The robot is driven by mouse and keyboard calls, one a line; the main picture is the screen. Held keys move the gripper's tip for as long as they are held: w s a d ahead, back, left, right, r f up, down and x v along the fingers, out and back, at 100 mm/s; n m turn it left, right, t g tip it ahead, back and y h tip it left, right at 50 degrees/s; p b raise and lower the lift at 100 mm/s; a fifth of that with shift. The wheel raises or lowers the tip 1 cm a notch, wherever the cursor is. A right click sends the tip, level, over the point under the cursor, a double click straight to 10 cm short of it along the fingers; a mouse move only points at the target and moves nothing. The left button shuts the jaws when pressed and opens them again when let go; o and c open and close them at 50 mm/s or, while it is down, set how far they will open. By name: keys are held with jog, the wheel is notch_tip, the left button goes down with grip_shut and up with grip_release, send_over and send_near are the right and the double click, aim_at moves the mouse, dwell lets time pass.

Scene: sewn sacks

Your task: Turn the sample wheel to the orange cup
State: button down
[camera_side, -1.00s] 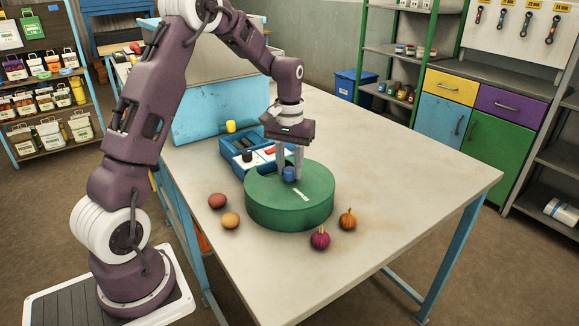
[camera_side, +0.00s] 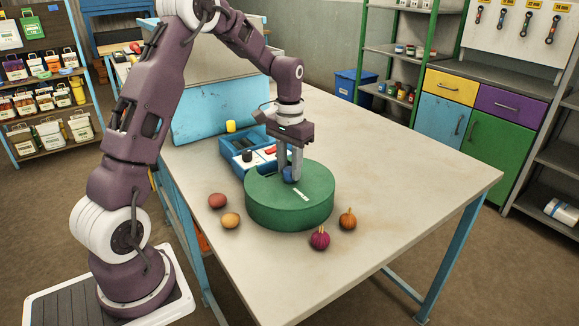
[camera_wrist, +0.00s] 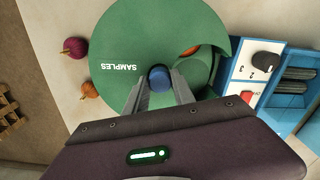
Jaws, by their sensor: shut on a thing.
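The sample wheel is a round green drum (camera_side: 275,205) on the table, with white "SAMPLES" lettering on its top, also seen in the wrist view (camera_wrist: 112,45). A blue knob (camera_wrist: 160,75) stands at its centre. My gripper (camera_side: 290,176) points down over the wheel with its fingers on either side of the knob, shut on it; the gripper also shows in the wrist view (camera_wrist: 160,86). A cut-out in the wheel's top opens at the right in the wrist view. Part of an orange thing (camera_wrist: 190,50) shows at its edge; I cannot tell what else lies inside.
A blue box (camera_side: 240,155) with a black knob and a red switch stands close behind the wheel. Two round brownish things (camera_side: 217,201) lie left of it; a purple one (camera_side: 320,238) and an orange one (camera_side: 347,219) lie in front. The table's right side is clear.

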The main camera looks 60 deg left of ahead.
jog(key=shift+r+m, duration=0.1)
jog(key=shift+m, duration=2.6)
jog(key=shift+w+m, duration=0.1)
jog(key=shift+m, duration=2.6)
jog(key=c, duration=1.1)
grip_release()
jog(key=shift+o, duration=0.2)
notch_tip(320, 180, up, 7)
